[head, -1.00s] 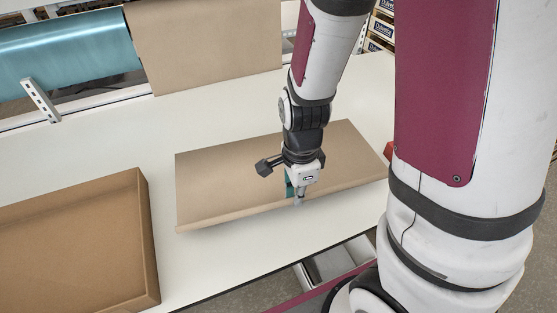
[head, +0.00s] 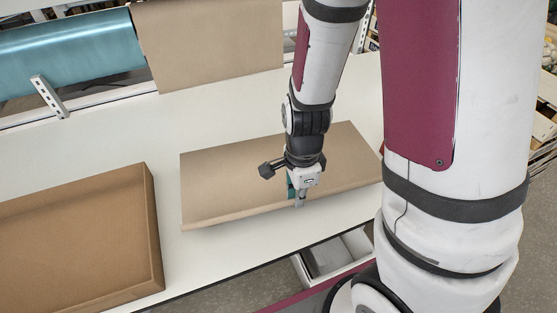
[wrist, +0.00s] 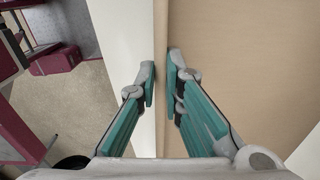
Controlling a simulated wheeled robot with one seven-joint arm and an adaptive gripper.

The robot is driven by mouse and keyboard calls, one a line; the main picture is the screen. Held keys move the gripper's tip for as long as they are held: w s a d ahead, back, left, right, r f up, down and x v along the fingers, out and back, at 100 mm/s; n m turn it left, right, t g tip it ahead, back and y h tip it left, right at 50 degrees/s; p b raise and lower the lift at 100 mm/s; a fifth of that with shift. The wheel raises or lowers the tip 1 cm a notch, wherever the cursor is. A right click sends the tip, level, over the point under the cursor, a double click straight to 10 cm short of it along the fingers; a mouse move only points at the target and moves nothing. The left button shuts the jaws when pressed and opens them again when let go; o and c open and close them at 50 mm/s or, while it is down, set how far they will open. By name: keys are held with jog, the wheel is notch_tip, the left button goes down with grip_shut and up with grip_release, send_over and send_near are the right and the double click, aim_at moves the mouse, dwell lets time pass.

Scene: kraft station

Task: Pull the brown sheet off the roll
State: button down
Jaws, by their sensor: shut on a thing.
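A brown paper sheet (head: 240,180) lies on the white table with its near edge curled over. It also fills the right side of the wrist view (wrist: 250,60). My gripper (head: 299,203) is at the middle of the sheet's near edge, pointing down. In the wrist view the two fingertips (wrist: 161,78) are shut on that edge, one on each side of it. More brown paper (head: 215,45) hangs from the rack at the back of the table.
A teal roll (head: 70,55) hangs at the back left beside a metal bracket (head: 49,97). A brown cardboard box (head: 75,240) stands at the front left. An open drawer (head: 335,258) is below the table's front edge. White tabletop (head: 120,135) is bare between the box and the rack.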

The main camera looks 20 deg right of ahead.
jog(key=shift+r, duration=0.1)
jog(key=r+p, duration=0.1)
jog(key=s+r+p, duration=0.1)
jog(key=r+p, duration=0.1)
jog(key=s+r+p, duration=0.1)
jog(key=shift+r, duration=0.4)
dwell(0.5)
jog(key=shift+r, duration=0.1)
